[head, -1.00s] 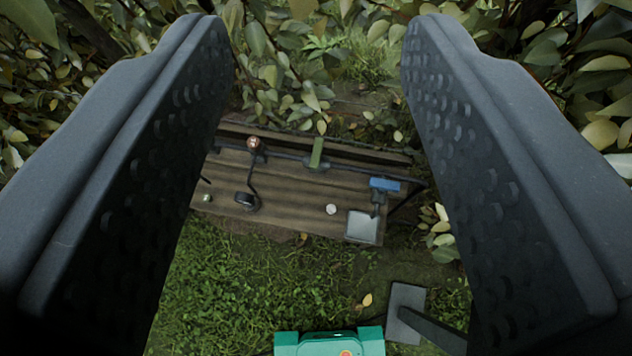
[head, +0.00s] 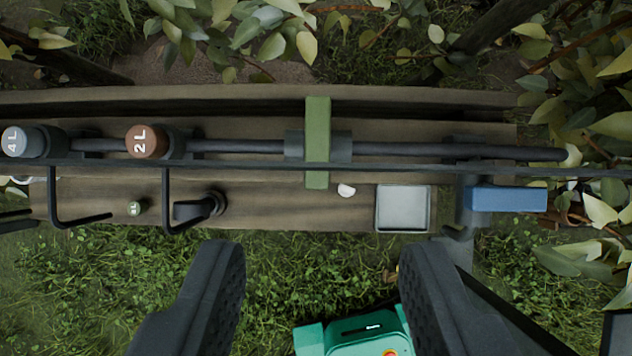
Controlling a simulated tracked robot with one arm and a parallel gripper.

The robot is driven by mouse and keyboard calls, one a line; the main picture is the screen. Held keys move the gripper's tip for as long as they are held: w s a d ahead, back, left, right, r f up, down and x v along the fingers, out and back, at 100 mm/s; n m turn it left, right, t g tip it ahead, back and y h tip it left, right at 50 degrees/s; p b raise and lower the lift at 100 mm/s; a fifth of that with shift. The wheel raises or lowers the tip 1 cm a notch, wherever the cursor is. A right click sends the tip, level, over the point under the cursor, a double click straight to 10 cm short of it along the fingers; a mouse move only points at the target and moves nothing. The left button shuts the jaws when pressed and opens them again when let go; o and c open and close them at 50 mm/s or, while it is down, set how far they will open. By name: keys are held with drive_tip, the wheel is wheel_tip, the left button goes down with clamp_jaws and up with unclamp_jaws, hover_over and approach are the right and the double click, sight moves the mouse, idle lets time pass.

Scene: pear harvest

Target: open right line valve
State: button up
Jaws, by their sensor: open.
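A dark pipe (head: 250,147) runs left to right along a wooden plank bench. A green valve handle (head: 318,120) sits on the pipe near the middle and lies across it. A blue handle (head: 508,199) at the right end lies roughly in line with the pipe. I cannot tell for certain which of the two is the right line valve. My gripper (head: 322,262) is open and empty. Its fingertips are wide apart and appear below the bench in the picture, with the green handle above the gap between them. Nothing hides either handle.
A brown "2L" knob (head: 147,141) and a grey "4L" knob (head: 30,141) sit on the pipe at left. On the plank are a small grey tray (head: 403,208) and a black fitting (head: 200,206). A teal device (head: 355,333) is on the grass. Leafy branches crowd the right.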

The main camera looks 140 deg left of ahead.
approach(317, 142)
drive_tip(key=shift+g, duration=0.4)
drive_tip(key=x, duration=0.3)
drive_tip(key=b+x, duration=0.1)
drive_tip(key=x, duration=0.4)
drive_tip(key=shift+w+f+b, duration=0.2)
drive_tip(key=shift+w+b, duration=0.1)
drive_tip(key=shift+w, duration=0.15)
clamp_jaws()
